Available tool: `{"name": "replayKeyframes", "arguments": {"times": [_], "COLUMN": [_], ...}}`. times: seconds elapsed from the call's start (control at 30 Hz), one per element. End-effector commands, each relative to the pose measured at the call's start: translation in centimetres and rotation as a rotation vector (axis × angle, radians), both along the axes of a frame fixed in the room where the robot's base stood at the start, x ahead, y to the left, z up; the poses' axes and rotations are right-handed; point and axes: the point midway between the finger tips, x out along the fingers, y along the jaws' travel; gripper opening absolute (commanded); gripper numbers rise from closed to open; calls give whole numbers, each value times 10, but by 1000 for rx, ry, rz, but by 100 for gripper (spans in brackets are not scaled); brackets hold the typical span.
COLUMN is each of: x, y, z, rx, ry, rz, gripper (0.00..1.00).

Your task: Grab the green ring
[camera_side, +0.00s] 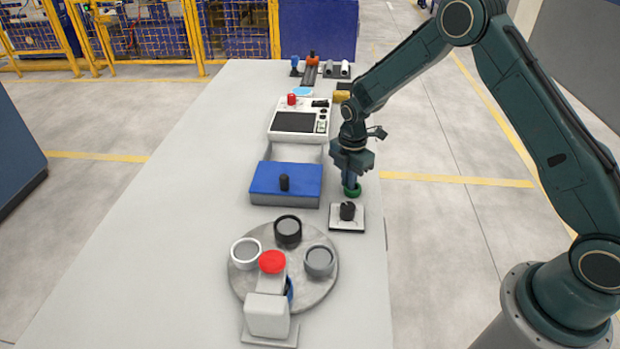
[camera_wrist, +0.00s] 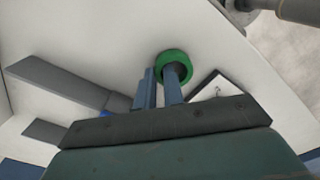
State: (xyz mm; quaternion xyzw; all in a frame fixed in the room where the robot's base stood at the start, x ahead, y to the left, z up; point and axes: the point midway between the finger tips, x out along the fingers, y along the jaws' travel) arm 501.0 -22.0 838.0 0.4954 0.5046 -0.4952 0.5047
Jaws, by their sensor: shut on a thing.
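The green ring (camera_side: 352,191) is at the tips of my gripper (camera_side: 351,180) in the side view, above the worktable's right edge. In the wrist view, the green ring (camera_wrist: 161,56) shows at the fingertips (camera_wrist: 161,82). One finger reaches into the ring's opening and the other stands beside it at the left. My gripper is shut on the ring's wall. Just in front of and below it is a white square plate (camera_side: 358,222) with a black peg (camera_side: 347,211). The peg stands bare. The exact gap between ring and table is hard to tell.
A blue box (camera_side: 262,185) with a black knob stands left of my gripper. A round grey turntable (camera_side: 248,285) in front holds several cups and a red-topped piece. Behind is a white control panel (camera_side: 312,106). The table's left side (camera_side: 150,220) is clear.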

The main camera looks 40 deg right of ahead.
Motion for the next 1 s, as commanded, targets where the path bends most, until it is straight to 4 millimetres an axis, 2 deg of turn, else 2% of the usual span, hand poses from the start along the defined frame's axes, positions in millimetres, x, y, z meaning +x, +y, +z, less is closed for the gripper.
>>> {"name": "replayKeyframes", "arguments": {"times": [0.17,0.37,0.8,1.0], "x": [0,1,1,0], "y": [0,0,0,0], "z": [12,40,134,170], "rx": [0,0,0,0], "ry": [-2,-4,-4,-3], "rz": [0,0,0,0], "gripper": [0,0,0,0]}}
